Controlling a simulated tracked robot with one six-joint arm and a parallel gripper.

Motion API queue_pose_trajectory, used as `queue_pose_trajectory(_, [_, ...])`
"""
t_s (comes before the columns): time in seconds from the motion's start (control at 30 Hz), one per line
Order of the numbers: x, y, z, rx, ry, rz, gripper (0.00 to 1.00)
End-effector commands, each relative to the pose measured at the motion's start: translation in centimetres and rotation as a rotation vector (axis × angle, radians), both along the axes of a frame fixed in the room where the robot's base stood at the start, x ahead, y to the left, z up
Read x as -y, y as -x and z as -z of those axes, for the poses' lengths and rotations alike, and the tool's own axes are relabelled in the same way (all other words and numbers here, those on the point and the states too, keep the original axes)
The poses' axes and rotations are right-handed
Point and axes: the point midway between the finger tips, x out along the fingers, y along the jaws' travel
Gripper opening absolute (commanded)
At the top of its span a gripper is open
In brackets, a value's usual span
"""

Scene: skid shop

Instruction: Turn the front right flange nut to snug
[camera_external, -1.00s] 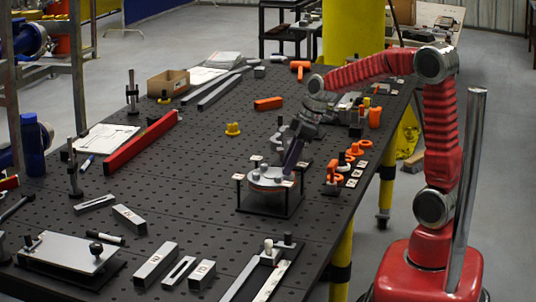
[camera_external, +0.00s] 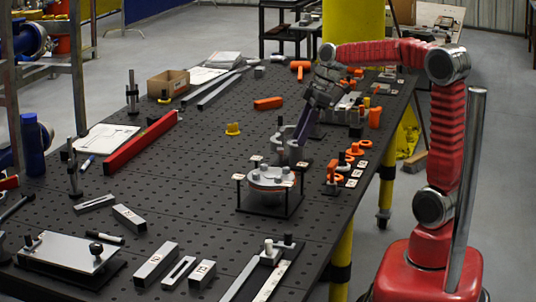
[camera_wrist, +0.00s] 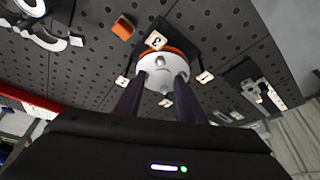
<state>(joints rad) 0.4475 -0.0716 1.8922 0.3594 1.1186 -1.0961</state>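The flange (camera_external: 268,187) is a round metal disc with an orange rim. It sits in a dark stand (camera_external: 238,197) with small numbered tags at its corners. Small nuts or studs stand on its top, too small to tell which is the front right one. The flange (camera_wrist: 163,74) also shows in the wrist view, beyond my fingers. My gripper (camera_external: 289,152) points down above the flange's far right side. In the wrist view my gripper (camera_wrist: 160,83) has its two dark fingers apart, with nothing seen held between them. Fingertip contact with the flange cannot be told.
Orange fittings (camera_external: 354,149) stand on the right edge of the black perforated table (camera_external: 190,205). Grey bars (camera_external: 156,264) lie in front. Table left of the stand is mostly clear.

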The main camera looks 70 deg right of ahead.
Motion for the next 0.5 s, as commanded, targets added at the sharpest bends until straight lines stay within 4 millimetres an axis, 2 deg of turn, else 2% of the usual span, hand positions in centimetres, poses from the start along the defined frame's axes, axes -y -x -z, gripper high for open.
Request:
queue_pose_trajectory(0.27, [0.8, 1.3, -3.7, 0.002, 0.002, 0.001, 0.36])
queue_pose_trajectory(0.5, [1.3, 1.2, -3.1, -0.022, -0.030, 0.146, 0.36])
